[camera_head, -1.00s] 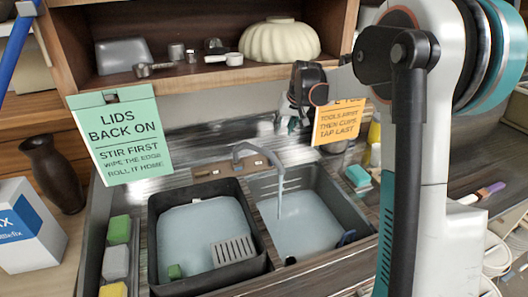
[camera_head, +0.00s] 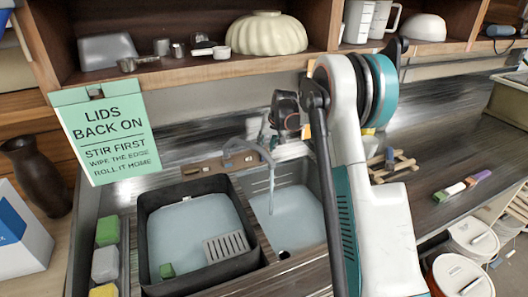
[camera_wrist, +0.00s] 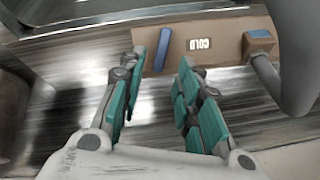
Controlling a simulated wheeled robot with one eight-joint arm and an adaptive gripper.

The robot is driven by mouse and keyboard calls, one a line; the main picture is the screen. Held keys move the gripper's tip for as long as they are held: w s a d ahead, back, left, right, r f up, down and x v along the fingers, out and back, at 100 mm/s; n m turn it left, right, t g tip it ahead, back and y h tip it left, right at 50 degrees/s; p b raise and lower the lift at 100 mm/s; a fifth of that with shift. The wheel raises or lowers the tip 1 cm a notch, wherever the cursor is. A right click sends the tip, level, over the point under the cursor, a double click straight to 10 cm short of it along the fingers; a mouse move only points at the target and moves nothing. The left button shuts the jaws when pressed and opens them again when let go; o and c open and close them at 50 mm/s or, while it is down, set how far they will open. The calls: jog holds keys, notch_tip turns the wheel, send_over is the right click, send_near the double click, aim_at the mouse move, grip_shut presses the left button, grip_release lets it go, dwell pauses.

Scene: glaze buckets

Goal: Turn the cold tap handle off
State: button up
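The cold tap handle (camera_wrist: 162,48) is a blue bar on the brown tap block (camera_wrist: 228,45), left of the "COLD" label. My gripper (camera_wrist: 161,62) is open, its teal-padded fingers apart and their tips on either side of the blue handle; I cannot tell whether they touch it. In the head view the curved grey spout (camera_head: 248,146) runs water (camera_head: 271,182) into the right basin (camera_head: 290,212). My fingers are hard to make out there, behind my dark wrist (camera_head: 285,112).
A second blue-topped part (camera_wrist: 260,36) sits on the block beside the spout. A black tub (camera_head: 150,235) stands in the left basin. A shelf (camera_head: 200,75) with a cream bowl (camera_head: 266,33) is above.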

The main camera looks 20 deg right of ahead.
jog(key=shift+b+x, duration=0.3)
jog(key=shift+x, duration=1.85)
grip_shut()
